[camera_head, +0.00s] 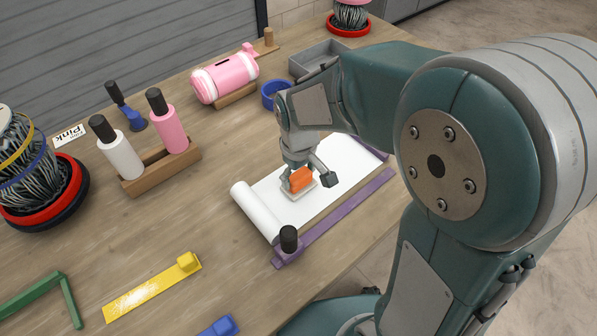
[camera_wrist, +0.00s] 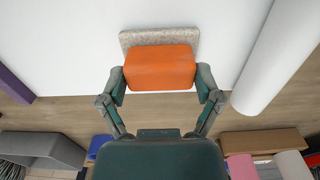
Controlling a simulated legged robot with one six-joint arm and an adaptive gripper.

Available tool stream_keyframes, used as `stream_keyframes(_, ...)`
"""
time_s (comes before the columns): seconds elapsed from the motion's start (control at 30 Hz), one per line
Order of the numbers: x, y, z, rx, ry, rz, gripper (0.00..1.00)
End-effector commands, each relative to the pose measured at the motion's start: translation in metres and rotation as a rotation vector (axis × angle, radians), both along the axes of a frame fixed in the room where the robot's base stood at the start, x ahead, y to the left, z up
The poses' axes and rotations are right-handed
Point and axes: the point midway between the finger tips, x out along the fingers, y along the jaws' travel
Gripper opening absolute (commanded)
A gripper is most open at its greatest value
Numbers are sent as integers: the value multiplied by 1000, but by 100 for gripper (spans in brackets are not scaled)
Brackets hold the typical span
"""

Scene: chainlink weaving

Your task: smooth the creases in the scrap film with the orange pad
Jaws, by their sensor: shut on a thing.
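The orange pad (camera_head: 300,180) has an orange block on a pale, speckled base. My gripper (camera_head: 312,176) is shut on the orange block, with one finger on each side in the wrist view (camera_wrist: 160,82). The pad's pale base (camera_wrist: 135,40) is over the white film and looks to rest on it. The white scrap film (camera_head: 318,206) lies flat on the table, with a rolled end (camera_head: 257,212) at the left. No creases are clear in either view. The film's far part is partly hidden by my arm.
White and pink bottles (camera_head: 170,131) stand in a wooden rack. A blue ring (camera_head: 270,95), grey tray (camera_head: 305,60) and yellow strip (camera_head: 150,288) are nearby. Bare table lies left of the roll.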

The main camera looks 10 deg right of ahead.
Motion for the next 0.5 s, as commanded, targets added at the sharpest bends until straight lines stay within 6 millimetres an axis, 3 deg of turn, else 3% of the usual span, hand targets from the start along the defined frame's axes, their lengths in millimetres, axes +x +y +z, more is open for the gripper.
stream_keyframes(0.5,1,-2,-6,-1,1,-1,34)
